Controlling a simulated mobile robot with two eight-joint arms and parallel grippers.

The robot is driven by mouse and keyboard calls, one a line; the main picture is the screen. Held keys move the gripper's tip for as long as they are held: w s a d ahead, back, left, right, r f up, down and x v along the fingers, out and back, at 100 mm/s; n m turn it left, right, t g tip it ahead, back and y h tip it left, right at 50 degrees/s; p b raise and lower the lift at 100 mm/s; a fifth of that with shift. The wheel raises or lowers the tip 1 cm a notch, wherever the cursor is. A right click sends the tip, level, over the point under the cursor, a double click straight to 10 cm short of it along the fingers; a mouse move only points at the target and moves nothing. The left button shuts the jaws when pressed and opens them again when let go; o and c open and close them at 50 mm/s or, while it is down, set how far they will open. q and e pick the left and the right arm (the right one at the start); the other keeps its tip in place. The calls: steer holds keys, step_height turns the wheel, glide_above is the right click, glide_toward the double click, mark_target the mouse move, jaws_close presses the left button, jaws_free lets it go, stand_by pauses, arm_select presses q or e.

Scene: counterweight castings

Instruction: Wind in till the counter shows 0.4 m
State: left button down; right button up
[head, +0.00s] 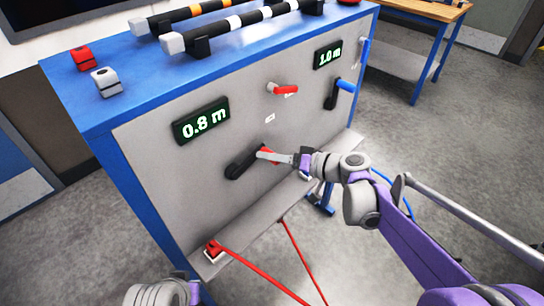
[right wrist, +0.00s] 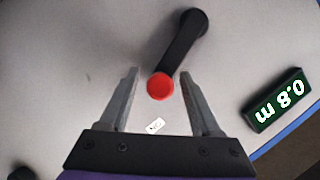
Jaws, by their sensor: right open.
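A black crank arm (head: 243,164) with a red knob (head: 266,153) sits on the grey front panel, below a counter (head: 201,120) that reads 0.8 m. My right gripper (head: 285,158) is open at the red knob. In the right wrist view, the red knob (right wrist: 160,86) stands between the two parted fingers (right wrist: 156,100), with gaps on both sides. The crank arm (right wrist: 187,40) runs up and to the right from it, and the 0.8 m counter (right wrist: 280,98) shows upside down. A second counter (head: 328,54) reads 1.0 m above a crank with a blue handle (head: 346,86).
A red lever (head: 285,89) and a blue lever (head: 364,51) stick out of the panel. Red cord (head: 262,272) runs near a red fitting (head: 213,249) on the lower ledge (head: 250,232). Striped bars (head: 230,28) and small red and white blocks (head: 106,82) lie on top.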

steer(key=shift+a, duration=0.1)
jaws_close()
stand_by(0.3)
stand_by(1.1)
